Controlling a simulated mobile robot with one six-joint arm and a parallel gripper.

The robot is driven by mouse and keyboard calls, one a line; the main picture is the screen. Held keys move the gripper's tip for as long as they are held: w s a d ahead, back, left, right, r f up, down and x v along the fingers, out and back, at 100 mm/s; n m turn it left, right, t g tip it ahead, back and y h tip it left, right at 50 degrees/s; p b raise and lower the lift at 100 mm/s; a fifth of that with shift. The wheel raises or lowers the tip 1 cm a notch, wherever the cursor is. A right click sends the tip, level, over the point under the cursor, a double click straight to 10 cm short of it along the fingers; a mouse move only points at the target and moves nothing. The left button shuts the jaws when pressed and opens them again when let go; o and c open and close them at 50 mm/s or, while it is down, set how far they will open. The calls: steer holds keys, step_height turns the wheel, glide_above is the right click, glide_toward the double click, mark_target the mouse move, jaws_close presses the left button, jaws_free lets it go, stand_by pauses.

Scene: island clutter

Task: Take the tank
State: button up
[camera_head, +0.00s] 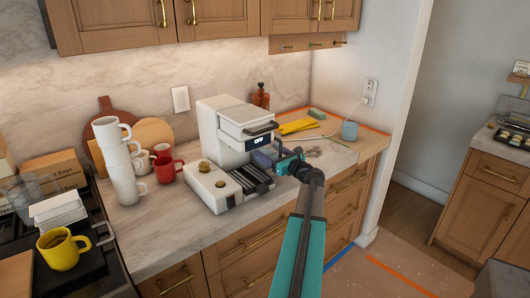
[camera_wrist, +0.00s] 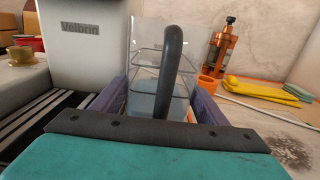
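The tank (camera_wrist: 148,50) is a clear box with a dark curved handle (camera_wrist: 172,65), beside the white coffee machine (camera_wrist: 82,45) in the wrist view. My gripper (camera_wrist: 163,98) is open, with one purple finger on each side of the handle and visible gaps between. The lower part of the tank is hidden behind my gripper. In the head view my gripper (camera_head: 266,158) is at the right side of the coffee machine (camera_head: 222,128), and I cannot make out the tank clearly there.
Stacked white mugs (camera_head: 121,165) and red mugs (camera_head: 165,168) stand left of the machine. The front counter is clear.

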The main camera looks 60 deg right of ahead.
steer(key=c, duration=0.8)
steer(key=shift+r, duration=0.2)
steer(key=shift+r+b, duration=0.3)
steer(key=shift+r, duration=0.75)
steer(key=s+r+b, duration=0.2)
steer(key=s, duration=1.4)
steer(key=shift+a+r+b, duration=0.3)
steer(key=shift+r+b, duration=0.05)
